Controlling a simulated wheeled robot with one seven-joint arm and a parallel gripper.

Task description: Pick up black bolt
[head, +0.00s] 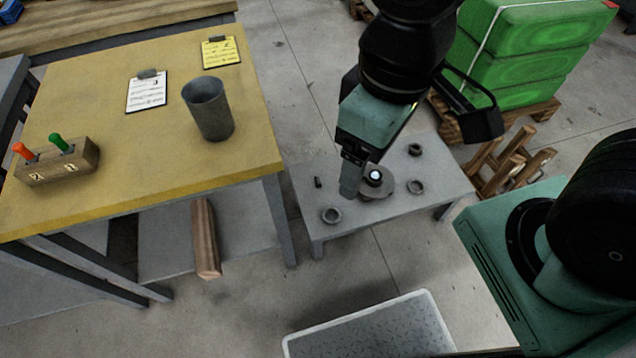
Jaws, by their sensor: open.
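A small black bolt (318,182) stands on the low grey table (300,203), near its left side. My gripper (352,185) points down above this table, to the right of the bolt and apart from it. It is open, and I see nothing held in it. The fingertips are seen from the side, so the gap between them is hard to make out. Part of the table behind the gripper is hidden.
Dark rings (331,215) and a round part (377,184) with a bright top share the low table. A yellow workbench (150,130) with a grey cup (208,110) stands left. A pale bin (355,335) sits in front. Green sacks (525,60) are stacked behind right.

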